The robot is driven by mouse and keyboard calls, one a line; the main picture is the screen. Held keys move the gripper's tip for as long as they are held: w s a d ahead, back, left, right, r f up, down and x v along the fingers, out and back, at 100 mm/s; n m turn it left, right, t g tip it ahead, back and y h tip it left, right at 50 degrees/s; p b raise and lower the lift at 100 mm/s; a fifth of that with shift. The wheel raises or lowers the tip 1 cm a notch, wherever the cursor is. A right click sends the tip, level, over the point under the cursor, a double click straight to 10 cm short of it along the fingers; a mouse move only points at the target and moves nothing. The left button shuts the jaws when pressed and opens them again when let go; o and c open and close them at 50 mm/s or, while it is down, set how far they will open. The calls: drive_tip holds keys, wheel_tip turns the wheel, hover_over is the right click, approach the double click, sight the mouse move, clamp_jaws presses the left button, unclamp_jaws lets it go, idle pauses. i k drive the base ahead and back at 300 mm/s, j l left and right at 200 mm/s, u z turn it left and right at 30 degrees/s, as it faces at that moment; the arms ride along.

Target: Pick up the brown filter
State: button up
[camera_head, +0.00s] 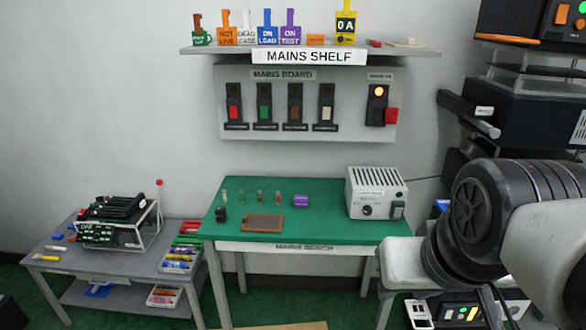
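A flat brown rectangular piece (263,223) lies on the green bench top (340,228), near its front edge. Behind it stands a row of small upright clear pieces with coloured parts; one near the middle (260,197) looks reddish brown, but it is too small to be sure. I cannot tell which of these is the brown filter. My arm crosses the lower right of the head view, right of the bench. My gripper's fingers do not show.
A purple cylinder (301,201) and a small black piece (221,214) share the bench with a white vented box (376,193). The mains board (310,127) and shelf (210,50) are above. A grey side table (60,263) stands left.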

sight(253, 222)
drive_tip(key=i+j+z, duration=0.3)
drive_tip(key=j, duration=0.25)
drive_tip(key=i+j+z, duration=0.3)
drive_tip(key=i+j, duration=0.15)
drive_tip(key=j, duration=0.2)
drive_tip(key=i+j+z, duration=0.15)
drive_tip(key=j, duration=0.2)
drive_tip(key=i+j+z, duration=0.15)
drive_tip(key=j, duration=0.2)
drive_tip(key=j+z, duration=0.15)
drive_tip(key=j, duration=0.2)
drive_tip(key=i, duration=0.05)
